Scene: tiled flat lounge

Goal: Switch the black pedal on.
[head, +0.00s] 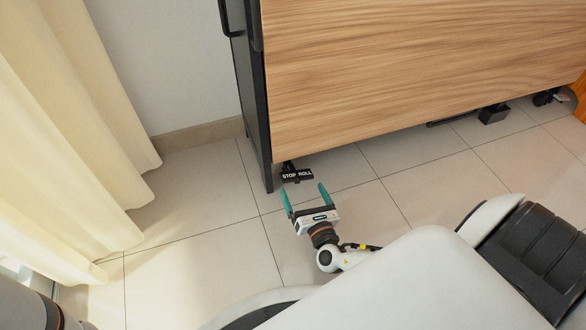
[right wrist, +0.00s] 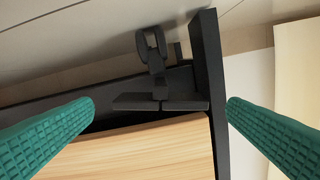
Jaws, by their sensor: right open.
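The black pedal (head: 297,175) is a small flat bar marked "STOP ROLL". It sits low under the lower left corner of a wood-fronted unit, close to the floor. My right gripper (head: 304,189) is just in front of it with its green fingers spread and nothing between them. In the right wrist view the pedal (right wrist: 160,103) lies between the two fingertips (right wrist: 161,104) across the picture, with a visible gap on each side. I cannot tell whether the pedal is up or pressed down. My left gripper is not in view.
The wooden panel (head: 410,65) overhangs the pedal, and the dark frame leg (head: 252,110) stands just left of it. Other black fittings (head: 493,113) show under the unit at right. Cream curtains (head: 60,130) hang at left. The tiled floor (head: 195,195) between is clear.

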